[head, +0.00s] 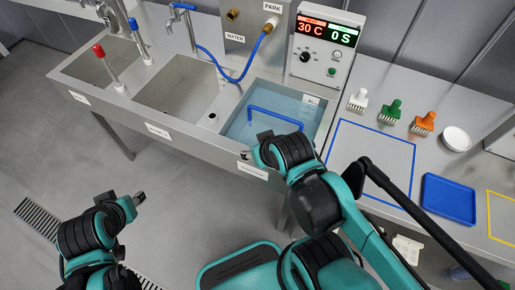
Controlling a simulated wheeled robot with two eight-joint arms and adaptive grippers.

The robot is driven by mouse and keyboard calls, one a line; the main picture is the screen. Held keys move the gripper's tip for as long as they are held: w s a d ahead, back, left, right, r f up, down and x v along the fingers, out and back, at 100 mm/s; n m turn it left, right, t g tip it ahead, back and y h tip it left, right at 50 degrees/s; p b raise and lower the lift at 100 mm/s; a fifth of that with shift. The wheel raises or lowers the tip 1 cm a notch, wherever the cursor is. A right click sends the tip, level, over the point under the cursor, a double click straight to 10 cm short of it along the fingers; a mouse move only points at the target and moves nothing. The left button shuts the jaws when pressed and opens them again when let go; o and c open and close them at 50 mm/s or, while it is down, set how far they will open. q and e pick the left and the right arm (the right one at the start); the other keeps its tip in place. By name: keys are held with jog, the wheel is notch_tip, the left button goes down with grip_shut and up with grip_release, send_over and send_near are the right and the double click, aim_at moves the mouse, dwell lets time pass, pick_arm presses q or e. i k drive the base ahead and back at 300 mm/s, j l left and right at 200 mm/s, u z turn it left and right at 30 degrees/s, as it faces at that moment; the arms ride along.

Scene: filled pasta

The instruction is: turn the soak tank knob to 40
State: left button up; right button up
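The controller box (327,48) stands behind the soak tank. Its display (326,31) reads 30 C in red and 0 S in green. The black knob (306,57) is on its front, left of centre, with small scale marks around it. The soak tank (278,108) holds water, with a blue bar-like handle in it. My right gripper (254,153) is at the tank's front edge, well apart from the knob and partly hidden by its own arm. My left gripper (138,198) is over the floor at lower left, away from everything. Their finger openings are too small to judge.
Two sink basins (180,92) with taps lie left of the tank. A blue hose (239,76) hangs from the WATER/PARK panel (256,22). White, green (391,112) and orange brushes, a white bowl (456,139) and a blue tray (447,198) lie on the right counter.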

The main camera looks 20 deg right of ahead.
aim_at(305, 56)
jog(key=z, duration=1.4)
